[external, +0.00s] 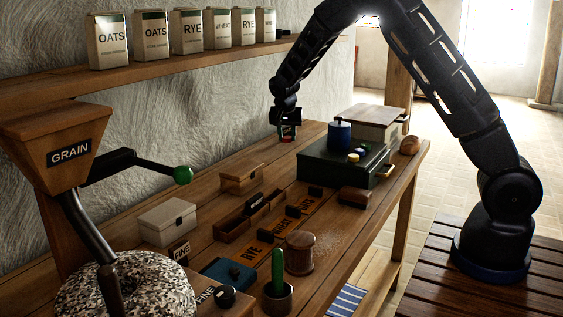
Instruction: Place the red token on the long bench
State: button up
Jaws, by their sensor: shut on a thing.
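My gripper (286,121) is shut on a small dark and red thing (287,133), which appears to be the red token; the fingers and the small size hide its full shape. It is over the far part of the long bench (318,128), near the wall and left of the dark green box. I cannot tell whether the held thing touches the wood.
The dark green box (325,165) carries a blue cup (339,135) and small discs. A lidded pale box (378,120) stands behind it. Cartons (188,32) line the shelf.

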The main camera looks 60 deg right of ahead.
aim_at(288, 168)
jog(key=shift+f, duration=5.05)
jog(key=shift+f, duration=0.1)
jog(key=o, duration=0.9)
jog(key=shift+o, duration=0.2)
